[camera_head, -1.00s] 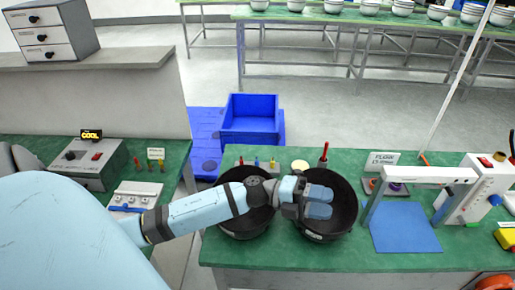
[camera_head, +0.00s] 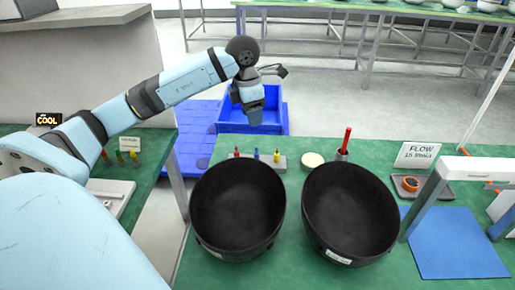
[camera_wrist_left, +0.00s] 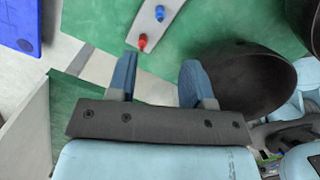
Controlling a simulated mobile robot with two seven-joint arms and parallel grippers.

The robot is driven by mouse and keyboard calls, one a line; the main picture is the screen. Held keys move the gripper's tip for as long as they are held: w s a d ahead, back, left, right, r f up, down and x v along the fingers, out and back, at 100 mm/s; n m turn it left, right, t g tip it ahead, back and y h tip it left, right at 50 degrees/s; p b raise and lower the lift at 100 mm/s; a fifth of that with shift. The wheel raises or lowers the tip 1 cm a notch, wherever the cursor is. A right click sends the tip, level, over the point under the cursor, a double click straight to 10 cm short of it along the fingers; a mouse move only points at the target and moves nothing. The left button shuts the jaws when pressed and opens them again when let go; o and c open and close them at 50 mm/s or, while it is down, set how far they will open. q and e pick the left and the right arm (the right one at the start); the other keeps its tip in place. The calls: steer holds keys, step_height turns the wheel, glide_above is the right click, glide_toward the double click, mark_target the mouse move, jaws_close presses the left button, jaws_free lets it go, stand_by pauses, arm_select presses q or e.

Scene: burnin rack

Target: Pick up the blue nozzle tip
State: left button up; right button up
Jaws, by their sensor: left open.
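The blue nozzle tip (camera_head: 256,154) stands in a small grey rack (camera_head: 262,164) on the green bench, between a red tip (camera_head: 237,152) and a yellow tip (camera_head: 277,155). In the left wrist view the blue nozzle tip (camera_wrist_left: 159,13) is near the top edge, beyond the red tip (camera_wrist_left: 143,41); the yellow tip is out of frame. My left gripper (camera_head: 256,117) hangs above and behind the rack in the head view, apart from it. Its two blue fingers are spread and empty in the left wrist view (camera_wrist_left: 158,65). My right gripper is out of view.
Two black bowls (camera_head: 238,212) (camera_head: 350,214) stand in front of the rack. A cream disc (camera_head: 313,160) and a red upright tool (camera_head: 345,142) are right of it. A blue bin (camera_head: 228,127) is behind the bench. A blue mat (camera_head: 456,243) lies at right.

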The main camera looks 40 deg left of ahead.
mark_target(257, 153)
arm_select(q)
steer(key=f, duration=0.3)
steer(key=f+b, duration=0.1)
steer(key=f, duration=0.5)
steer(key=shift+w+d, duration=0.3)
steer(key=shift+w, duration=0.1)
steer(key=f, duration=0.2)
steer(key=f+b, duration=0.1)
steer(key=f, duration=0.2)
steer(key=shift+w+d+f, duration=0.1)
steer(key=shift+w, duration=0.1)
jaws_close()
